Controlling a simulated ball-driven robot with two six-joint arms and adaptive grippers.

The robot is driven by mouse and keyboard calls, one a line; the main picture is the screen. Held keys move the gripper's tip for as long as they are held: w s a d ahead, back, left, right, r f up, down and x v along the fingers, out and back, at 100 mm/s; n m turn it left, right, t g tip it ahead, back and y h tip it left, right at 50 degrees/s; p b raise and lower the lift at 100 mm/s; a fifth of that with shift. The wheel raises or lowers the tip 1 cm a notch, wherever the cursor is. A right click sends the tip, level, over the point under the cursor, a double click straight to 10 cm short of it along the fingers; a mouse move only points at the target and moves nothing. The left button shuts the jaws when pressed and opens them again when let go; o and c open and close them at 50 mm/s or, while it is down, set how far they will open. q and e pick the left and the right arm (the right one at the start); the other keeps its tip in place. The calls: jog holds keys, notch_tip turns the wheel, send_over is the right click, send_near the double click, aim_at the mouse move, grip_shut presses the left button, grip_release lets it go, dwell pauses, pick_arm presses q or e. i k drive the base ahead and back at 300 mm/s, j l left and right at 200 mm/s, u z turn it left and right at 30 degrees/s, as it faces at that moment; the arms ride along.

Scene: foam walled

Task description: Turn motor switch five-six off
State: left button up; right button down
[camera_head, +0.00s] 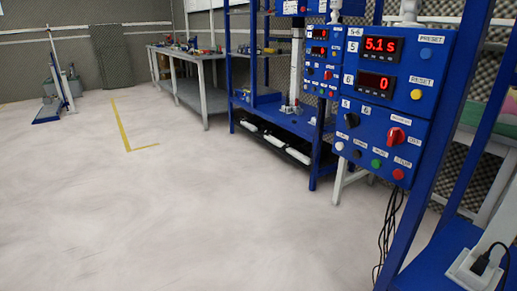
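A blue control panel (408,105) labelled 5-6 stands at the right in the head view. Its upper red display (382,48) reads 5.1 S and its lower display (376,82) reads 0. A red rotary switch (396,136) sits at its right middle, under a small label I cannot read clearly. A black knob (352,120) is left of it. Below are a black button (357,154), a green button (377,164) and a red button (398,174) under a STOP label. Neither gripper is in view.
A second blue panel (320,60) stands farther back on the blue rack. A blue frame post (445,130) rises right of the near panel, with a white socket (478,270) and black plug low right. Black cables hang below. Pale floor (180,210) is open left and centre.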

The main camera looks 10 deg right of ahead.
aim_at(396, 135)
jog(key=z, duration=1.5)
